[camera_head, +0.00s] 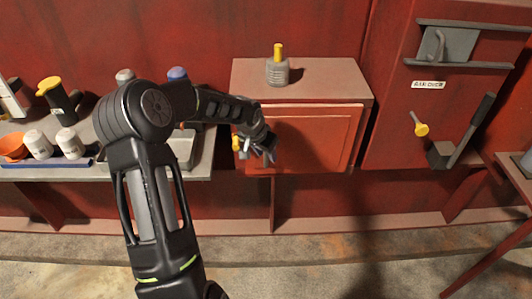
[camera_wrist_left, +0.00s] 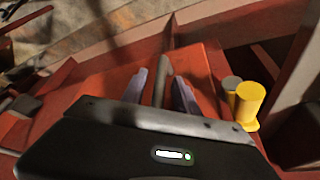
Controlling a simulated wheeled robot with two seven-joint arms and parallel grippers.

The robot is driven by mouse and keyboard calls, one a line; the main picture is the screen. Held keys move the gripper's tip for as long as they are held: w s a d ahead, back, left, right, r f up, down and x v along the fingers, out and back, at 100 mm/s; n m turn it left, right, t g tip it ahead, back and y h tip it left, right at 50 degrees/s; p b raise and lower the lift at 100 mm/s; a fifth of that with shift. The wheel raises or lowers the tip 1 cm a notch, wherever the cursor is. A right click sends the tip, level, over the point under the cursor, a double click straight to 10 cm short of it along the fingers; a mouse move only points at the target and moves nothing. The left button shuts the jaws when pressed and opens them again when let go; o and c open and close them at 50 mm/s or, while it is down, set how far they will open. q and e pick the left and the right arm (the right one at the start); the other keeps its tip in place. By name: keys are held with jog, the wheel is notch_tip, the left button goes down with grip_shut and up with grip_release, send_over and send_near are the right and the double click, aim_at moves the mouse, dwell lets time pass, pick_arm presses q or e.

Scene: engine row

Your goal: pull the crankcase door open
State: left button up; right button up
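The crankcase door (camera_head: 320,138) is the red front panel of a box on the wall, and it looks shut or nearly so. My left gripper (camera_head: 268,156) is at the door's left part. In the left wrist view its two purple-grey fingertips (camera_wrist_left: 163,92) stand apart. A grey bar handle (camera_wrist_left: 163,70) lies between them over the red door (camera_wrist_left: 205,75), with small gaps visible at its sides. A yellow knob (camera_wrist_left: 250,100) is beside the gripper, and it also shows at the door's left edge in the head view (camera_head: 236,143). My right gripper is not in view.
A grey can with a yellow stem (camera_head: 278,68) stands on the box top. A shelf (camera_head: 200,165) with bottles, cups and a tray is at the left. A red panel with a lever (camera_head: 470,130) and yellow knob (camera_head: 421,129) is at the right. Floor (camera_head: 330,260) in front is clear.

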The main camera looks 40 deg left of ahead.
pick_arm(q)
jog(key=shift+w+f, duration=0.1)
jog(key=shift+f, duration=0.1)
jog(key=shift+c, duration=0.3)
grip_shut()
dwell(1.1)
